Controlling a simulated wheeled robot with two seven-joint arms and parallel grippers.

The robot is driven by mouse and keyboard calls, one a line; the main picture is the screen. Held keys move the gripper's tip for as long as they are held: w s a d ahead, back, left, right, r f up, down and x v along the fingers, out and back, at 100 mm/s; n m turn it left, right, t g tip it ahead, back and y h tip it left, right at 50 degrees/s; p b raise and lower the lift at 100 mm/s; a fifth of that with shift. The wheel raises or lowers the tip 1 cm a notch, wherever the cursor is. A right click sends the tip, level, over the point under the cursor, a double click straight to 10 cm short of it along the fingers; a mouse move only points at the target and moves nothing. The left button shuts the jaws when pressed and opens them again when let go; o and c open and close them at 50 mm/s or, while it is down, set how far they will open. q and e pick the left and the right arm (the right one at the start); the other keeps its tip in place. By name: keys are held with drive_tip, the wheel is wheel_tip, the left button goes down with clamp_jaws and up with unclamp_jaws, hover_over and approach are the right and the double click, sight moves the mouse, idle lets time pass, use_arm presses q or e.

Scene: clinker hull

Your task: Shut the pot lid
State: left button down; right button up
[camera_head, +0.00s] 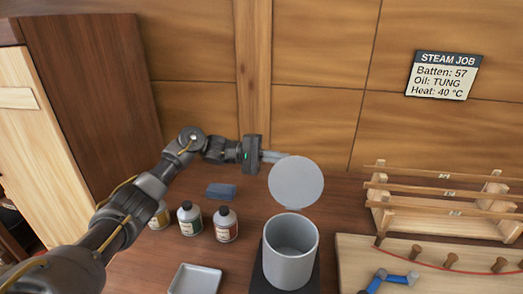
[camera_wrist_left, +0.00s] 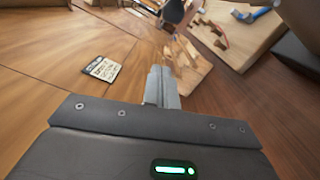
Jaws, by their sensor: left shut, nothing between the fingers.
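The grey pot (camera_head: 290,255) stands open on a dark base at the front middle of the bench. Its round grey lid (camera_head: 296,184) is raised, standing up at the pot's back rim. My left gripper (camera_head: 274,156) reaches in from the left, with its fingers at the lid's upper left edge. I cannot tell whether they touch the lid. The fingers also show in the left wrist view (camera_wrist_left: 163,88), closed together with nothing between them. The lid cannot be made out clearly in that view. My right gripper is not in view.
A shallow tray (camera_head: 195,281) is at the front. A wooden rack (camera_head: 445,205) and a board (camera_head: 350,260) with a blue tool (camera_head: 393,280) are on the right. A wooden wall stands behind.

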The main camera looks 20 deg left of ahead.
sight(286, 162)
use_arm(q)
drive_tip(key=s+d+p, duration=0.1)
drive_tip(key=s+d+r+p, duration=0.1)
drive_tip(key=s+d, duration=0.1)
drive_tip(key=shift+s+d, duration=0.1)
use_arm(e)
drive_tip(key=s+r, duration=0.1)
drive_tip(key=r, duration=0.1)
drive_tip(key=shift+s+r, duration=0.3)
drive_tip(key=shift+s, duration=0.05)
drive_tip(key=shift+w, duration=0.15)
use_arm(q)
drive_tip(key=shift+r, duration=0.1)
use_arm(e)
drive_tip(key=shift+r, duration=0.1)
